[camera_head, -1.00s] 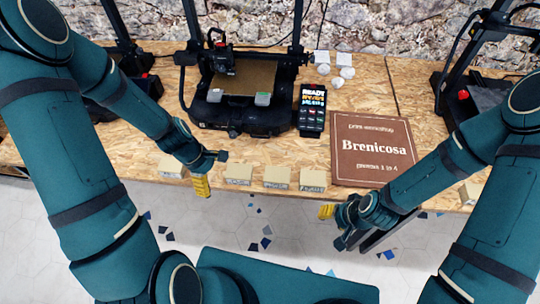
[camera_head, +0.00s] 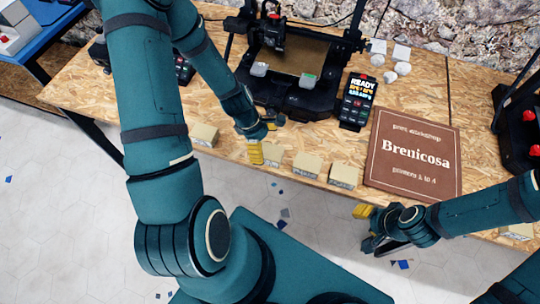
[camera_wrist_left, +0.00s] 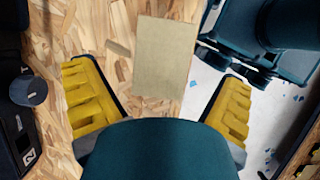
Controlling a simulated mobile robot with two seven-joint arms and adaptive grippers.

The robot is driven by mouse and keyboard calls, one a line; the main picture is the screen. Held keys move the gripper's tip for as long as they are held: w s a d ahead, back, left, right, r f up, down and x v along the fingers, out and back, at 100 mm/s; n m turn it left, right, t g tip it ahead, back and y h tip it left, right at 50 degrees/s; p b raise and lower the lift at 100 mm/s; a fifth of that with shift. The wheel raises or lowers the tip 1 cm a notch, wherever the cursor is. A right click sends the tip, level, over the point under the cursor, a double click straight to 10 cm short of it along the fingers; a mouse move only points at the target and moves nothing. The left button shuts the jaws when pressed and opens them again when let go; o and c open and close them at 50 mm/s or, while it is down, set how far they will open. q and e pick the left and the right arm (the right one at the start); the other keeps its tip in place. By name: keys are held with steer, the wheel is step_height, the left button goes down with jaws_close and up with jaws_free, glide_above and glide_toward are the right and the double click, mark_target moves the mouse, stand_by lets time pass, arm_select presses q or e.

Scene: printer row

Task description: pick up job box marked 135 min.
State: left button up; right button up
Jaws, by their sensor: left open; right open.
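Several tan job boxes stand in a row along the table's front edge: a leftmost box (camera_head: 204,136), a second box (camera_head: 272,153), a third box (camera_head: 307,165) and a fourth box (camera_head: 343,176). Their front labels are too small to read, so I cannot tell which is marked 135 min. My left gripper (camera_head: 264,144) is open by the second box and partly covers it. In the left wrist view, a box top (camera_wrist_left: 165,58) shows ahead between the open yellow fingers, apart from them. My right gripper (camera_head: 366,228) is open and empty, beyond the table's front edge.
A printer (camera_head: 290,70) stands behind the row, with a status display (camera_head: 357,101) beside it. A brown Brenicosa sign (camera_head: 412,155) lies to the right. Another box (camera_head: 518,231) sits at far right, partly behind my right arm. The tiled floor is in front.

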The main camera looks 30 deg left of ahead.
mark_target(269, 151)
arm_select(q)
steer(key=b+x, duration=0.1)
steer(key=x, duration=0.4)
steer(key=shift+d+f, duration=0.1)
steer(key=shift+d, duration=0.05)
steer(key=c, duration=1.3)
